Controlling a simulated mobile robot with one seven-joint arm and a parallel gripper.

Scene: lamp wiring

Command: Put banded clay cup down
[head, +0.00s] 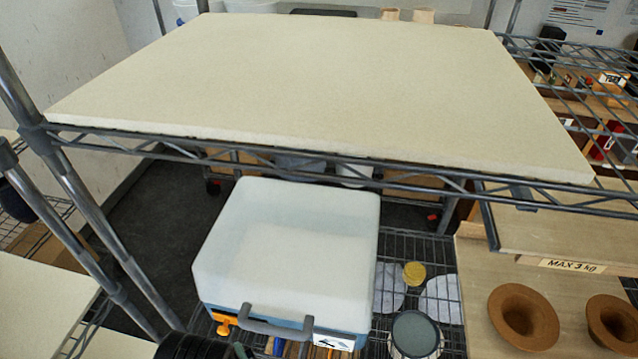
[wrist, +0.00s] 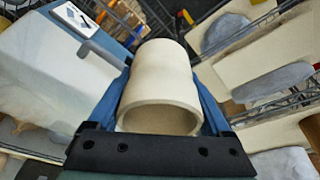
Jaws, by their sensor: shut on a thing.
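The clay cup (wrist: 160,70) is a plain cream cylinder in the wrist view, with its open rim towards the camera. No bands can be made out on it. My gripper (wrist: 163,92) is shut on the cup, with a blue finger along each side. The cup's far end and anything directly under it are hidden. In the head view I cannot make out the gripper or the held cup.
A wide, bare cream board (head: 320,85) lies on a wire shelf. Below stands a white-topped box (head: 290,235) with a handle. Brown flared clay pieces (head: 523,318) sit at the lower right, near a "MAX 3 kg" label (head: 572,266). Two small cups stand beyond the board.

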